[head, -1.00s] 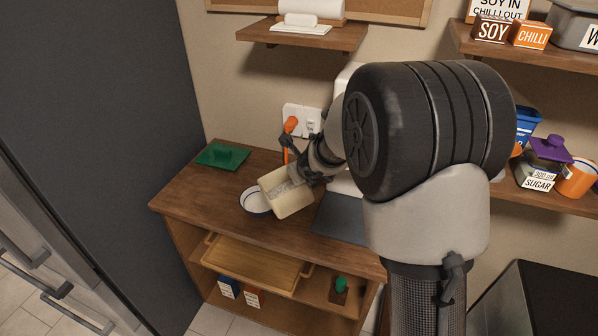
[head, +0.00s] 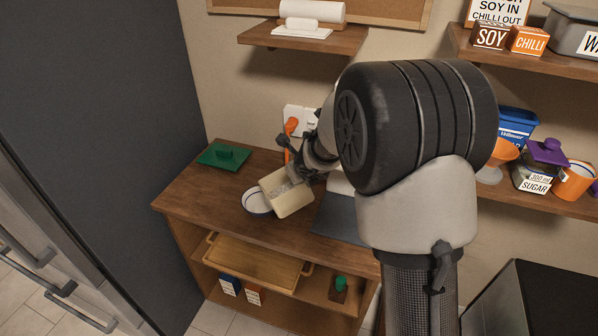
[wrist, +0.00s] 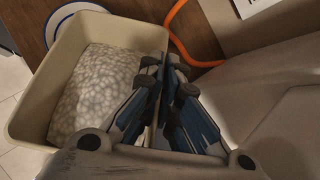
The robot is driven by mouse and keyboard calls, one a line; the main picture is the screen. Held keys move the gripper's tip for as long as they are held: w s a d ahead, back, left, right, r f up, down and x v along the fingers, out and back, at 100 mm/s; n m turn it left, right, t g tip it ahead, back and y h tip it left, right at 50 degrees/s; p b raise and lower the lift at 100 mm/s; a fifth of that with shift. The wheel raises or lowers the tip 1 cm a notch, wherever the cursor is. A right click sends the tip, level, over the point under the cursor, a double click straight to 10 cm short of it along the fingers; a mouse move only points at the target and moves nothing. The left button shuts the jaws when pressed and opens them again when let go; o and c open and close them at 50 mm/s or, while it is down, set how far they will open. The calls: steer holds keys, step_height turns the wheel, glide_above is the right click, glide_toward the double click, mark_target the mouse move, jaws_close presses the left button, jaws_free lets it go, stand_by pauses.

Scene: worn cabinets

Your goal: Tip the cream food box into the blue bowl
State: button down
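The cream food box (head: 290,198) is held tilted above the wooden counter, just right of the bowl. In the wrist view the box (wrist: 36,100) is full of small white pieces (wrist: 95,95), which lie inside it. My gripper (head: 309,172) is shut on the box's right wall; its fingers also show in the wrist view (wrist: 160,105). The bowl (head: 255,201) stands on the counter, white inside with a dark blue rim line, and the box hides part of its right side. In the wrist view the bowl (wrist: 62,20) shows partly behind the box.
A dark mat (head: 338,219) lies to the right of the box. An orange hose (head: 290,130) rises behind, by the wall socket (head: 299,117). A shelf with jars (head: 535,180) is at the right.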

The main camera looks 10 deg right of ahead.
steer(key=shift+w+a+r+n+g+h+p, duration=0.2)
steer(key=shift+r+g+h+p, duration=0.25)
steer(key=shift+p, duration=1.85)
steer(key=shift+w+a+r+n+g+h+p, duration=0.1)
steer(key=shift+w+a+r+g+h+p, duration=0.3)
steer(key=shift+p, duration=1.9)
steer(key=shift+w+a+r+n+g+h+p, duration=0.5)
steer(key=shift+r+g+h+p, duration=0.3)
steer(key=shift+p, duration=6.05)
